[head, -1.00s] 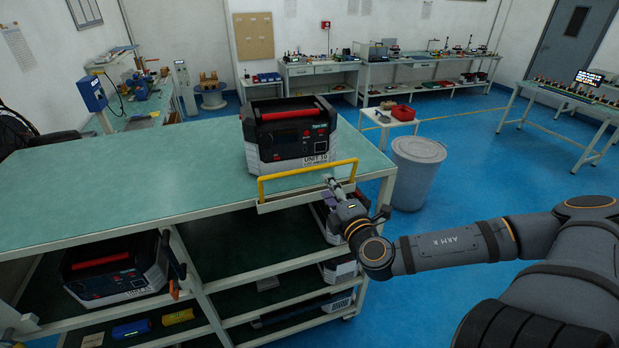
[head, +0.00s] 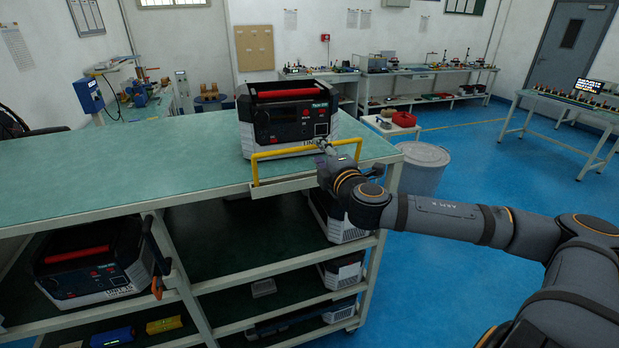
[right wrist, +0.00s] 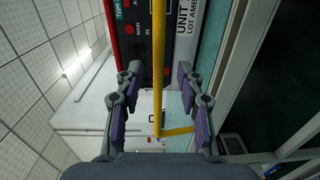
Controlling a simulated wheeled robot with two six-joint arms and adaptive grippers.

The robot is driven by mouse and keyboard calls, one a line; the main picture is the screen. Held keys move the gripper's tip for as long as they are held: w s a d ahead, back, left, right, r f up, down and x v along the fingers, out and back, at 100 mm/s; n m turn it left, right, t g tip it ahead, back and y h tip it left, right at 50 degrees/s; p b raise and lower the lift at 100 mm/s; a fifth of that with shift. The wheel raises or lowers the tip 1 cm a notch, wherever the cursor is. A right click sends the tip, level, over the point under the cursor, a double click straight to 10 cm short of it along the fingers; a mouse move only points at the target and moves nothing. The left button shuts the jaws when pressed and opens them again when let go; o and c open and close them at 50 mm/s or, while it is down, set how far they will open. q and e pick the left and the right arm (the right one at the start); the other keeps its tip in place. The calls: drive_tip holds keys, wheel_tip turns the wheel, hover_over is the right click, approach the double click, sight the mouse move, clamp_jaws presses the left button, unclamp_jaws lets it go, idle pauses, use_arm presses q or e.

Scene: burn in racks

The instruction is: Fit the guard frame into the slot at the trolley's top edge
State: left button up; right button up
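The yellow guard frame (head: 290,152) stands upright at the near edge of the trolley's green top (head: 120,165), in front of the UNIT box. Its left leg reaches down to the pale strip (head: 285,185) along that edge; I cannot tell whether its feet sit in the slot. My right gripper (head: 325,149) is at the right part of the frame's top bar. In the right wrist view the open gripper (right wrist: 157,78) has the yellow bar (right wrist: 159,60) running between its purple-padded fingers, with a gap on both sides. My left gripper is out of view.
The black, white and red UNIT box (head: 288,120) stands close behind the frame. Another such box (head: 95,262) and smaller items sit on the lower shelves. A grey bin (head: 422,165) stands right of the trolley. The left of the green top is clear.

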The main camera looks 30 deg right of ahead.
sight(313, 149)
drive_tip(key=shift+w+a, duration=0.1)
drive_tip(key=shift+w, duration=0.4)
drive_tip(key=shift+w+r+p, duration=0.1)
drive_tip(key=shift+w+p, duration=0.4)
drive_tip(key=shift+p, duration=0.1)
drive_tip(key=shift+w+r+p, duration=0.1)
drive_tip(key=shift+w+p, duration=0.2)
drive_tip(key=shift+w, duration=0.1)
drive_tip(key=shift+w+f, duration=0.25)
drive_tip(key=shift+w, duration=0.55)
drive_tip(key=shift+s, duration=0.1)
drive_tip(key=shift+c, duration=0.5)
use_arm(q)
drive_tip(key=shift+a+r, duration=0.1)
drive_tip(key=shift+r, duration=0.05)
use_arm(e)
clamp_jaws()
drive_tip(key=shift+f, duration=0.1)
